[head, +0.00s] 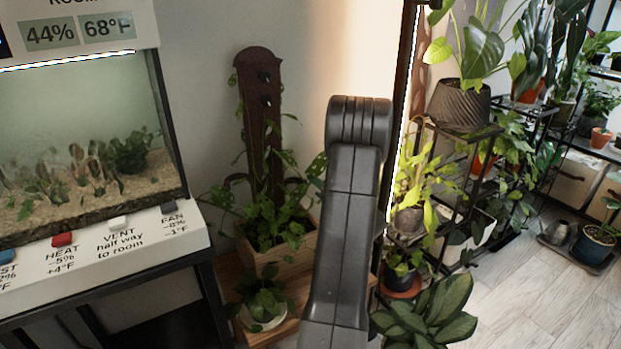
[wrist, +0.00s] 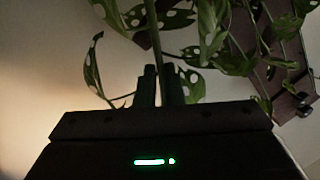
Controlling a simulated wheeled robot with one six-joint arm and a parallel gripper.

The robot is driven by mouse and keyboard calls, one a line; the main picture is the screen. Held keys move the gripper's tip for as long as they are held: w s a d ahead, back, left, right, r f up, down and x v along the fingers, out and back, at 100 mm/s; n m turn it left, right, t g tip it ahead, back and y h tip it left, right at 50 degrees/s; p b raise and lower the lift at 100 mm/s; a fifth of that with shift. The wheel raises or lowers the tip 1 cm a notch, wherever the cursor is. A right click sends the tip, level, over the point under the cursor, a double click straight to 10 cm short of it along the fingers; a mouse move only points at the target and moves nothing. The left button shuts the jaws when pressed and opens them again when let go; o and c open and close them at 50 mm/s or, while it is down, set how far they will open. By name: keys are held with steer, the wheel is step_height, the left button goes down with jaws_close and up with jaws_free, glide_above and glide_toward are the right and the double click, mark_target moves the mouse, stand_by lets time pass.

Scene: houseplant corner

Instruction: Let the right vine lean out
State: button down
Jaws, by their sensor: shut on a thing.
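A leafy vine plant (head: 268,222) with holed leaves grows in a wooden planter box (head: 285,255). Behind it stands a tall dark wooden board (head: 258,135) with pegs. In the wrist view the board (wrist: 272,45) shows tilted at the upper right, with leaves in front of it. My gripper (wrist: 159,85) shows in the wrist view with its two fingers close together on a green vine stem (wrist: 153,40). The stem runs upward out of the picture. In the head view my arm covers the planter's right side and hides the gripper. Right-hand leaves (head: 316,167) show beside the arm.
A small potted plant (head: 264,300) stands in front of the planter. A terrarium (head: 80,140) with a button panel stands at left. Shelves with potted plants (head: 460,105) and a large leafy plant (head: 430,315) crowd the right.

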steer(key=shift+w+d+f+m, duration=0.15)
steer(key=shift+d+f+m, duration=0.05)
steer(key=shift+f+m, duration=0.1)
steer(key=c, duration=1.5)
jaws_free()
steer(key=shift+c, duration=0.2)
steer(key=p+v, duration=0.2)
steer(key=v, duration=1.2)
steer(key=shift+w, duration=0.1)
